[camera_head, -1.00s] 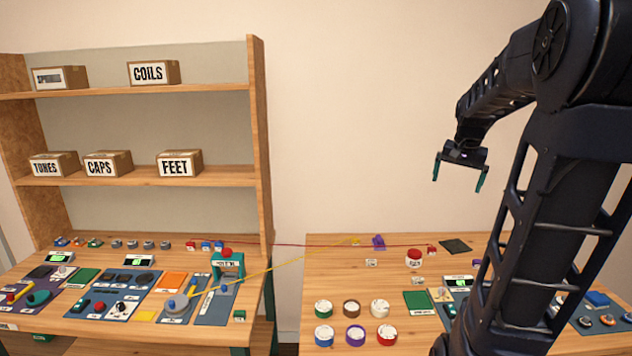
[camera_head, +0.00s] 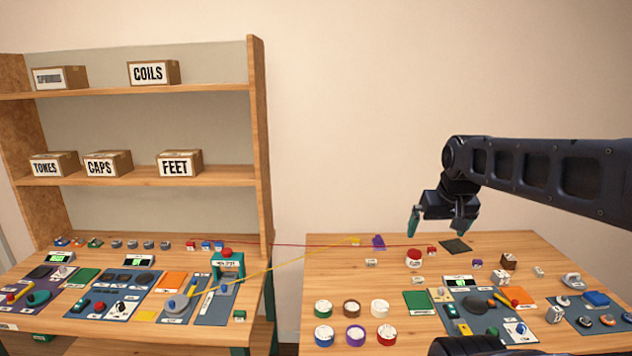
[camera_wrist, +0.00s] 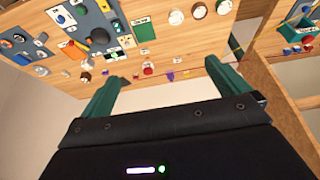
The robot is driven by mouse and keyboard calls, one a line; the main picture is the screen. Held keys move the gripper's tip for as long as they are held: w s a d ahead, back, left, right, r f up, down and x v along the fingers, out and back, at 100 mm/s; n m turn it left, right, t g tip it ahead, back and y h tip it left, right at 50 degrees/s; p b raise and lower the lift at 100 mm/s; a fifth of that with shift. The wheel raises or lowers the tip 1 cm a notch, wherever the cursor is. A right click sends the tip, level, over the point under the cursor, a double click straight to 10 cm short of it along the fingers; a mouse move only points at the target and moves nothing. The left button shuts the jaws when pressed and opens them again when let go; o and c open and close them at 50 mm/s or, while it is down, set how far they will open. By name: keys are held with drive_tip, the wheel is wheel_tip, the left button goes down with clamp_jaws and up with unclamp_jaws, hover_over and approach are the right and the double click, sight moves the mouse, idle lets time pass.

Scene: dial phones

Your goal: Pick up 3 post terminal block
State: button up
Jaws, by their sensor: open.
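My gripper (camera_head: 438,224) is open and empty in the head view, in the air above the back part of the right table (camera_head: 330,262). In the wrist view its two green fingers (camera_wrist: 160,72) are spread wide with nothing between them. I cannot tell for certain which object is the 3 post terminal block, as the parts are too small to read. Small red and blue blocks (camera_head: 205,246) stand in a row at the back right of the left table. A brown block (camera_head: 508,261) stands at the right table's back right, apart from my gripper.
Several round tubs (camera_head: 354,334) stand at the right table's front left. A red-topped jar (camera_head: 413,258) and a dark square mat (camera_head: 455,246) lie near the back. Red and yellow cords (camera_head: 290,258) span the gap between the tables. A shelf with labelled boxes (camera_head: 179,163) rises at left.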

idle(0.3)
drive_tip(key=c, duration=0.7)
